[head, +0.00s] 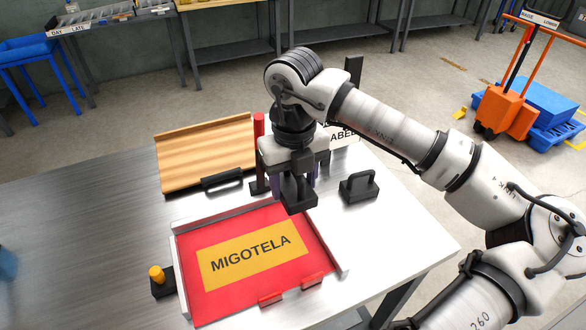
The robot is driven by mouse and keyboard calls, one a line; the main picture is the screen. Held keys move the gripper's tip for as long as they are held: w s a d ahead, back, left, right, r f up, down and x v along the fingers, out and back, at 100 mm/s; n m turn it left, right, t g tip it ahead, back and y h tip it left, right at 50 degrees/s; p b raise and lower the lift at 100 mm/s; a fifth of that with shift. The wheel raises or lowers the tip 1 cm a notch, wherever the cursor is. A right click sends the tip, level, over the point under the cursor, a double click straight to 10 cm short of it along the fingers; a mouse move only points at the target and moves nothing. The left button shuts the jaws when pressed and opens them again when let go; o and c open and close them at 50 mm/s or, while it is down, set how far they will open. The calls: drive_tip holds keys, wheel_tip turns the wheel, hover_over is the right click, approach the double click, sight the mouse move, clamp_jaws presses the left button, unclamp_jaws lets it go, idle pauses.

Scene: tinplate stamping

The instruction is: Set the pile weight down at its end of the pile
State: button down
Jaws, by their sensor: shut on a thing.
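My gripper (292,174) is shut on a black block, the pile weight (299,200). It holds the weight over the upper right part of the red pile (300,254), which bears a yellow panel lettered MIGOTELA. The gripper hides the weight's upper part. I cannot tell from this view whether the weight's underside touches the pile. A second black weight with a loop handle (359,187) stands on the table to the right, apart from the pile.
A pale metal edge frames the pile, with red blocks (312,281) at its front. A ridged wooden board (205,148) stands behind left. A white label sign (346,135) is behind.

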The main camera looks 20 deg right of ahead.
sight(293, 236)
wheel_tip(293, 236, down, 14)
drive_tip(key=p, duration=0.2)
drive_tip(key=shift+w+p, duration=0.1)
drive_tip(key=shift+p, duration=0.2)
drive_tip(key=shift+f, duration=0.2)
drive_tip(key=c, duration=0.8)
unclamp_jaws()
wheel_tip(293, 236, up, 12)
drive_tip(key=shift+r+b, duration=0.15)
drive_tip(key=shift+b, duration=1)
